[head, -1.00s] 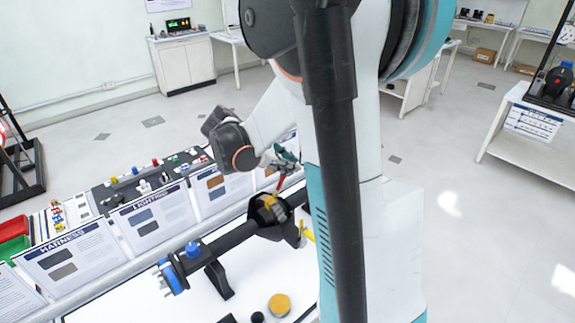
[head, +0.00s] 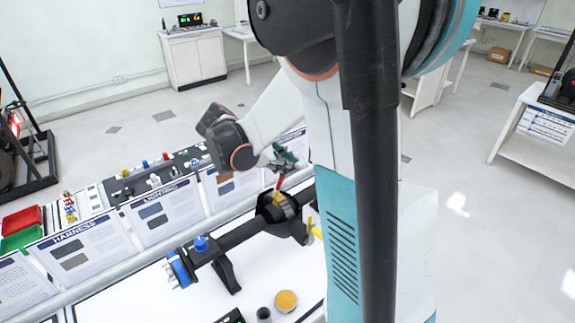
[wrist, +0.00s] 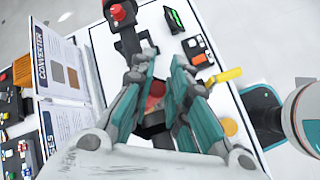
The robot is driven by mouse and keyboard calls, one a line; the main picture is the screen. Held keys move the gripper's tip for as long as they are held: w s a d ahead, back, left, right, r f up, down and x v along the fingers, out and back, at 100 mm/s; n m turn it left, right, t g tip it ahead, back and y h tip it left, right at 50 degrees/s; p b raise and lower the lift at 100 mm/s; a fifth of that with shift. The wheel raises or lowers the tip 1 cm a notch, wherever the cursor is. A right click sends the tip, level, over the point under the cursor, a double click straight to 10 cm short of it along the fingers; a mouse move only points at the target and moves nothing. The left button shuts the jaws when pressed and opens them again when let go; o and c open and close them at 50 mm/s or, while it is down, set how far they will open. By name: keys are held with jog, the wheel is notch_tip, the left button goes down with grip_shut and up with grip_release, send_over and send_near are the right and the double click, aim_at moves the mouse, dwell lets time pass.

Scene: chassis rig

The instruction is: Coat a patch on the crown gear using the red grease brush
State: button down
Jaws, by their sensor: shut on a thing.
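My gripper (head: 284,158) is shut on the red grease brush (head: 280,182), which points down at the axle housing. In the wrist view, the red brush (wrist: 155,92) sits between the teal fingers of my gripper (wrist: 163,88). The crown gear (head: 284,208) shows as a gold-brown toothed ring in the open black housing in the middle of the axle. The brush's lower end is at the gear's upper edge; I cannot tell whether it touches. In the wrist view the fingers and brush hide most of the gear.
The black axle (head: 238,235) stands on a white bench. A yellow-topped tin (head: 286,301) and a small dark cup (head: 264,314) stand in front. A yellow-handled tool (wrist: 226,75) lies beside the axle. Sign boards (head: 78,248) line the bench's back edge.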

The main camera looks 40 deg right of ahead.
jog(key=shift+s+r+p, duration=0.1)
jog(key=shift+r+p, duration=1.35)
jog(key=shift+r, duration=1.2)
jog(key=shift+r+p, duration=1.1)
jog(key=shift+r, duration=0.35)
